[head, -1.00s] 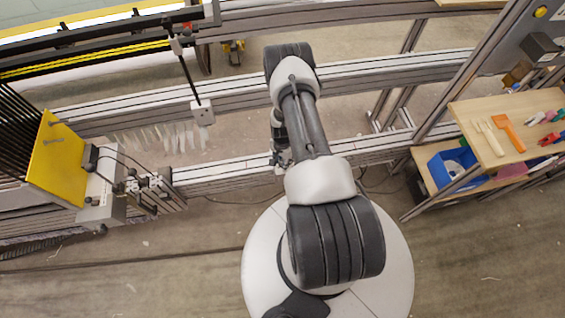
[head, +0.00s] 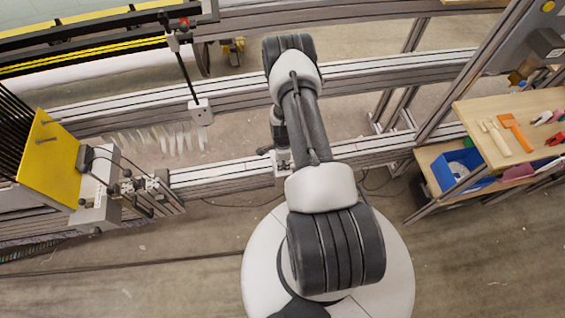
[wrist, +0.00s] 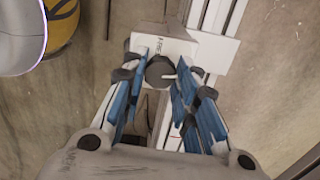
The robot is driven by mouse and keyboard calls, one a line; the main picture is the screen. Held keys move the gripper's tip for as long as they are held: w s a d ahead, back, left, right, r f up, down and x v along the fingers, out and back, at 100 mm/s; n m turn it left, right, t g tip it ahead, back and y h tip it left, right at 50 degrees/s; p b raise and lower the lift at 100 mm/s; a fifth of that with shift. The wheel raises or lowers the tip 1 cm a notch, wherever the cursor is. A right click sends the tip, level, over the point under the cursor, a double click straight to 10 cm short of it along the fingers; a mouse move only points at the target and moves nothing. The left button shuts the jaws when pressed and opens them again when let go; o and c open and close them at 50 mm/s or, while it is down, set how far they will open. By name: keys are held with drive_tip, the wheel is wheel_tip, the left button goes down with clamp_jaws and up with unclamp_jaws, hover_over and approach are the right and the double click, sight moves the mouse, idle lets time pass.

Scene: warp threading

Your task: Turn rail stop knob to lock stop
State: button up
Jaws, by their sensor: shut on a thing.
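The rail stop is a pale block with printed lettering (wrist: 165,42) on the rail, in the upper middle of the wrist view. Its dark round knob (wrist: 160,71) has a light mark on its right side. My gripper (wrist: 160,76) is shut on the knob, with a blue-padded finger on each side of it. In the head view the pale stop block (head: 283,166) shows on the near rail below my wrist. My arm hides the knob there, and the fingers are mostly hidden too.
A yellow plate (head: 48,160) and a clamp assembly (head: 135,187) stand at the left on the near rail. A wooden shelf with tools (head: 515,125) and a blue bin (head: 462,170) are at the right.

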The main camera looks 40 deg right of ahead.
drive_tip(key=shift+m, duration=0.3)
drive_tip(key=o, duration=1.1)
wheel_tip(320, 180, up, 12)
drive_tip(key=shift+r, duration=0.1)
idle(0.6)
